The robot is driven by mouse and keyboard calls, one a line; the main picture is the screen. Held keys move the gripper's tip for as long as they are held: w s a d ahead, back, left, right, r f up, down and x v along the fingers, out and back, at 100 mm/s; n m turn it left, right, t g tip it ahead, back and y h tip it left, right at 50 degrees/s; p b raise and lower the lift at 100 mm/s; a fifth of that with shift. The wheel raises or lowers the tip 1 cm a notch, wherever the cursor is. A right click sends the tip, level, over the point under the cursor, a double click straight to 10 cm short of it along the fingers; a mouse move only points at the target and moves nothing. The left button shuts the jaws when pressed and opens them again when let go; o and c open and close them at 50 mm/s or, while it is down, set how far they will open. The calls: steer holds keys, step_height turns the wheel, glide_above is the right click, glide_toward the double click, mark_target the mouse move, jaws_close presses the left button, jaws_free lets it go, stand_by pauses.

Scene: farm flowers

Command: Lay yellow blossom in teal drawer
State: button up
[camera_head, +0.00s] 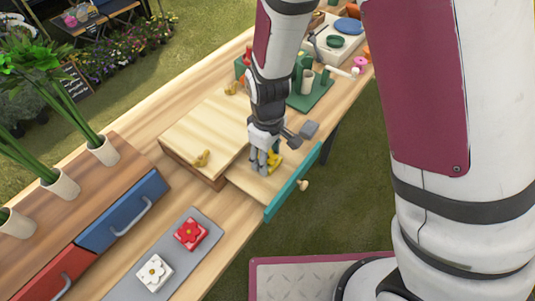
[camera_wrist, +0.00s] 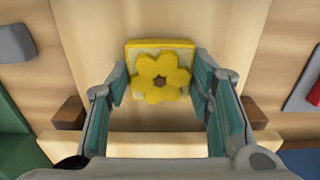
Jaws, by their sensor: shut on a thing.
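The yellow blossom (camera_wrist: 160,78) is a yellow flower with a brown centre on a square yellow block. My gripper (camera_wrist: 158,95) is shut on it, with a teal-padded finger at each side. In the head view the blossom (camera_head: 274,160) shows partly behind the fingers of my gripper (camera_head: 264,168).
A grey mat (camera_head: 176,259) holds a red blossom (camera_head: 191,234) and a white blossom (camera_head: 154,272). A blue drawer (camera_head: 124,212) and a red drawer (camera_head: 60,277) are shut at left. Green-stemmed pots stand behind them. A green rack (camera_head: 310,95) stands beyond my gripper.

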steer(key=o, duration=1.1)
steer(key=shift+f, duration=0.1)
step_height(320, 180, up, 12)
steer(key=s+d+r+m+t, duration=0.2)
steer(key=s+d+r+m, duration=0.25)
steer(key=d+r, duration=0.7)
steer(key=shift+s+d+r+m+t, duration=0.45)
steer(key=shift+s+d+r+m, duration=0.65)
steer(key=shift+s, duration=0.75)
steer(key=shift+s+d+r+m+t, duration=0.4)
steer(key=shift+s+d+r+m, duration=0.6)
steer(key=shift+s, duration=0.85)
steer(key=shift+s+d+r+m+t, duration=0.45)
steer(key=shift+s+d+r+m, duration=0.4)
steer(key=shift+s+d+r, duration=0.75)
steer(key=shift+s+a+f, duration=0.25)
steer(key=shift+a+f, duration=0.05)
steer(key=shift+a, duration=0.05)
